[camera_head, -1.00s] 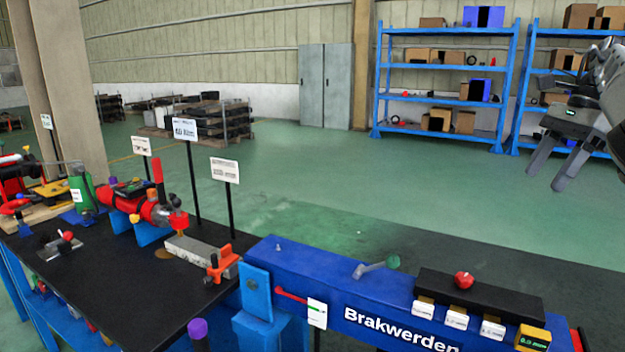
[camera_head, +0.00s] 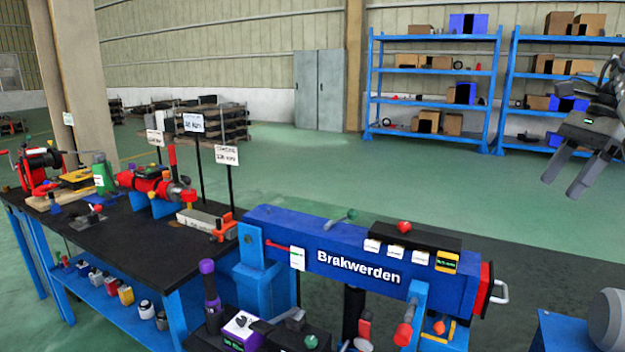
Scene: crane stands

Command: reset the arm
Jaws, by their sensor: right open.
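My right gripper (camera_head: 568,174) is raised at the right edge of the head view. Its two grey fingers point down and to the left, stand apart and hold nothing. It hangs in front of the blue shelves, clear of the benches. My left gripper does not show in the head view.
Blue shelves (camera_head: 432,102) with boxes stand at the back. Green floor (camera_head: 330,170) between is clear.

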